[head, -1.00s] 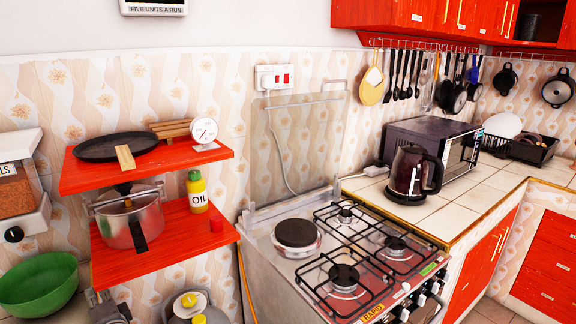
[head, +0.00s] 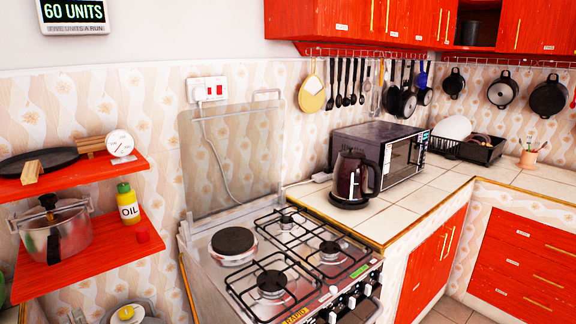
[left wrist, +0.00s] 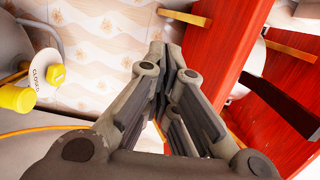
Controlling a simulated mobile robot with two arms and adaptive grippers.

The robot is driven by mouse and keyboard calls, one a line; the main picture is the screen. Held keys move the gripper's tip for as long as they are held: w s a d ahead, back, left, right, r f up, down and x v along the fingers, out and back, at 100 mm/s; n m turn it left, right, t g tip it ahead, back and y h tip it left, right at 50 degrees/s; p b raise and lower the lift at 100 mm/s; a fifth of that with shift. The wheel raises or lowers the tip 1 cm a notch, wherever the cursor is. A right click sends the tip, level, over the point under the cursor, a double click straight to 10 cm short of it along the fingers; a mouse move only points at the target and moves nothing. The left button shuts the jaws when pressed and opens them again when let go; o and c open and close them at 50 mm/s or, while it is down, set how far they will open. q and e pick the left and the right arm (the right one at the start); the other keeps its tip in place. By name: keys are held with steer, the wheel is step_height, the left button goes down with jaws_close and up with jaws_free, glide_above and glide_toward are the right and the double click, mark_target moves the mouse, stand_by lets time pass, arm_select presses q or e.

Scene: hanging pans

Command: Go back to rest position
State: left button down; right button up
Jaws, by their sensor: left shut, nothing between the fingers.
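My left gripper (left wrist: 166,55) is shut and empty in the left wrist view, its fingers beside the red shelf edge (left wrist: 215,50). In the head view only a small grey part of my left gripper (head: 76,316) shows at the bottom edge, below the red shelves. My right gripper is not in view. Several dark pans hang on the back wall, among them a pan (head: 502,90) and a larger pan (head: 548,97) at the right. Nothing is held.
Red shelves (head: 100,240) at the left carry a flat pan (head: 38,162), a pot (head: 55,232) and an oil bottle (head: 127,204). A stove (head: 205,272) stands in the middle. A kettle (head: 352,180) and microwave (head: 385,150) stand on the counter (head: 430,200).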

arm_select(q)
steer(key=s+d+f+n+g+h, duration=0.4)
steer(key=s+d+f+g+h, duration=0.15)
steer(key=s+d+f, duration=0.75)
steer(key=s+d+r+n+g+h, duration=0.25)
steer(key=s+d+h, duration=0.55)
steer(key=s+d, duration=0.95)
step_height(320, 180, down, 27)
steer(key=s+g, duration=0.2)
steer(key=s, duration=0.1)
steer(key=s+a+f, duration=0.1)
steer(key=s+f, duration=0.7)
steer(key=s+a+f, duration=0.2)
steer(key=s+f, duration=0.6)
steer(key=shift+a+m+g, duration=0.3)
steer(key=shift+m+g, duration=0.1)
steer(key=shift+m, duration=0.05)
